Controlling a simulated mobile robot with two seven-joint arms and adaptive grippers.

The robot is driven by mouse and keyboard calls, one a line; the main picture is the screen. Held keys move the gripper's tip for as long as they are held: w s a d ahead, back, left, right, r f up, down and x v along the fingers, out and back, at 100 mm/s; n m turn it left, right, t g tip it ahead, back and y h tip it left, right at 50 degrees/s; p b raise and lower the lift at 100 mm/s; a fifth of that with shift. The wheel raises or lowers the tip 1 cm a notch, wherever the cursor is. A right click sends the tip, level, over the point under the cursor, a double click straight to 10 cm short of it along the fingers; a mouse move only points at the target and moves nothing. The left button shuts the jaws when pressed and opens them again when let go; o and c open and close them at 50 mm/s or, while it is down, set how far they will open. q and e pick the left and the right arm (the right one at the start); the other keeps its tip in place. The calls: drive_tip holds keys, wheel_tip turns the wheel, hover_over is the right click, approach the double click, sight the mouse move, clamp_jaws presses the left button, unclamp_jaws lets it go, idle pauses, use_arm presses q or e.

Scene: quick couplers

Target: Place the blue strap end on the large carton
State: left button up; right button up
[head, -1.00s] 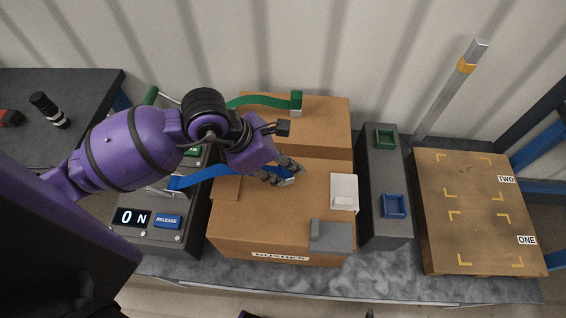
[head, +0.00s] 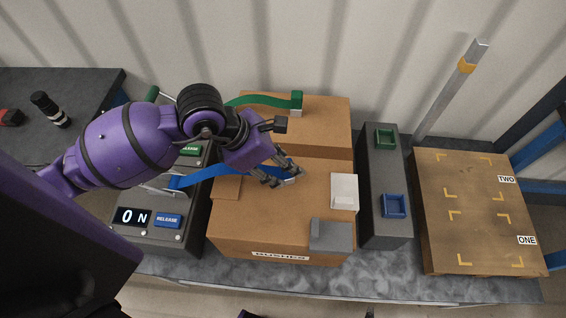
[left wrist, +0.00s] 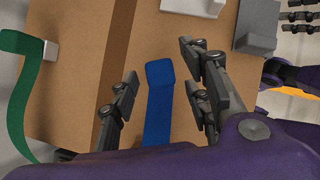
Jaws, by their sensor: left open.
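The large carton (head: 285,225) is the brown box in the middle of the bench. The blue strap (head: 205,174) runs from the grey release unit onto the carton's top. Its blue end (left wrist: 158,75) appears over the carton top in the left wrist view, where it seems to lie. My left gripper (head: 281,174) is open, with its fingers on either side of the strap and apart from it; the fingers also show in the left wrist view (left wrist: 160,85). Dark finger parts (left wrist: 300,16) at the wrist view's right edge may be my right gripper, mostly cut off.
A white block (head: 344,190) and a grey block (head: 330,235) sit on the carton's right side. The green strap (head: 265,101) ends on the rear carton (head: 325,115). A grey stand holds green (head: 385,139) and blue (head: 396,206) sockets.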

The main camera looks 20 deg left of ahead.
use_arm(q)
drive_tip(key=v, duration=1.1)
